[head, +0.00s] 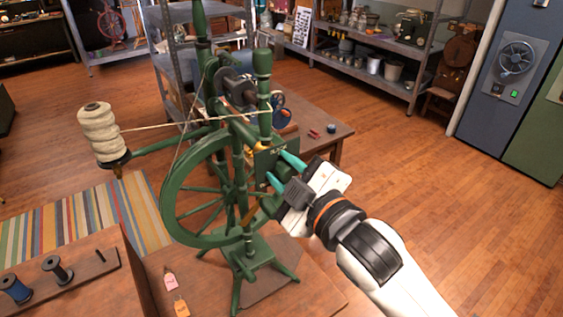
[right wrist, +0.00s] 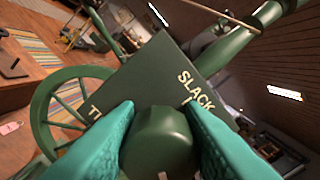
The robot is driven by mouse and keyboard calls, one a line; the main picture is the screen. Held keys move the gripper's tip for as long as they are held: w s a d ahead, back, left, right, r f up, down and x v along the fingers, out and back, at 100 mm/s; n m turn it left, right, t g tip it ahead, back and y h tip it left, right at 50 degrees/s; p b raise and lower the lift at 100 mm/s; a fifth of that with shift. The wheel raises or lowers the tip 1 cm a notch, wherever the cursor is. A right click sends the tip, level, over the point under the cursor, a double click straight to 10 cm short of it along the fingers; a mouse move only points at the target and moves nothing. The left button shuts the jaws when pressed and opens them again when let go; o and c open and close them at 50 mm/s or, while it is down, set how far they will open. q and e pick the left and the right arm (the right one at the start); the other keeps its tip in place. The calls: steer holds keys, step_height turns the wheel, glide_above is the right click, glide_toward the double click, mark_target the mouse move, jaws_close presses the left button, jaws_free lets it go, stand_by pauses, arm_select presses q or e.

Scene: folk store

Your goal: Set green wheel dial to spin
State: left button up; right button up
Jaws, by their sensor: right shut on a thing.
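A green spinning wheel (head: 172,185) stands on a low wooden platform, its spoked wheel on the left side. A dark green plate (right wrist: 150,70) on its frame carries pale letters, "SLACK" on the right and a partly hidden word beginning with "T" at lower left. A green dial knob (right wrist: 160,142) sits in front of the plate. My right gripper (head: 281,171) has its teal fingers on both sides of the knob, shut on it; the fingers also fill the right wrist view (right wrist: 158,108). The fingers hide the plate's lower part, and I cannot read the dial's setting. My left gripper is not in view.
A cream yarn spool (head: 98,133) stands out to the left on a green arm, with yarn running to the wheel. A wooden table (head: 320,135) is behind. A wooden bench with spools (head: 57,269) is at lower left. Open floor lies at right.

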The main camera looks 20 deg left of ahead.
steer(key=shift+f, duration=0.1)
stand_by(0.3)
steer(key=o, duration=1)
steer(key=shift+s+d, duration=0.35)
steer(key=shift+d, duration=0.1)
steer(key=v, duration=1.1)
